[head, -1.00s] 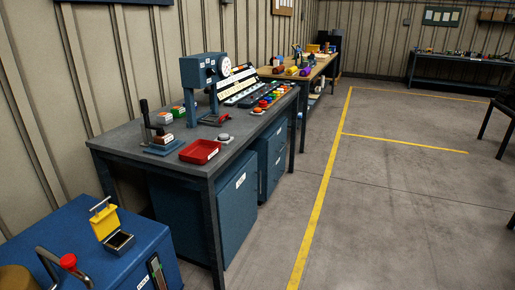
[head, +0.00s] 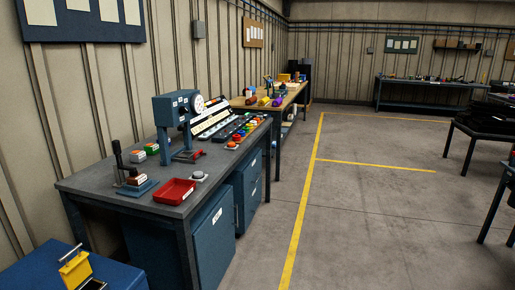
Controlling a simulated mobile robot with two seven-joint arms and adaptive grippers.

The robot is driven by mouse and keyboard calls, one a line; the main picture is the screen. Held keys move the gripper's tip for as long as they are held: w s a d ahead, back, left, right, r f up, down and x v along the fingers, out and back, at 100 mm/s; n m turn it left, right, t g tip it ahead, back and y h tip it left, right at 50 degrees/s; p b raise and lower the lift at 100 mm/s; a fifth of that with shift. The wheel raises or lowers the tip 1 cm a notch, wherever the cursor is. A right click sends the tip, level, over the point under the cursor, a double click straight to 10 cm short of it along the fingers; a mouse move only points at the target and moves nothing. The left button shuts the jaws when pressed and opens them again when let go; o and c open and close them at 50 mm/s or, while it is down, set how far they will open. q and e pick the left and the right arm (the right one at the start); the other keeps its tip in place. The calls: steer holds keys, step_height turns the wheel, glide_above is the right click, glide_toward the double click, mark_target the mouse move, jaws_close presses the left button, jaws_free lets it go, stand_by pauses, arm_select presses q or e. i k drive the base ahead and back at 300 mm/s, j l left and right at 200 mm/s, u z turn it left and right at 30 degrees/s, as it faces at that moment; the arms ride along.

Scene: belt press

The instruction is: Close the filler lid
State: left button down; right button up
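The filler lid is a yellow flap (head: 75,268) with a wire handle, at the bottom left of the head view. It stands open, tilted up, on top of a blue cabinet (head: 28,272). The dark filler opening (head: 93,284) shows just in front of the lid and is partly cut off by the lower edge of the picture. Neither of my grippers is in view.
A grey workbench (head: 100,187) stands beyond the blue cabinet, with a red tray (head: 174,191), a small lever press (head: 128,165) and a larger blue machine (head: 170,112) on it. The floor (head: 365,230) right of the yellow line is clear.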

mark_target(75, 271)
steer(key=u, duration=1.35)
steer(key=i+l, duration=0.15)
steer(key=l, duration=0.2)
steer(key=i+l+u, duration=0.1)
steer(key=l, duration=0.25)
steer(key=i, duration=0.1)
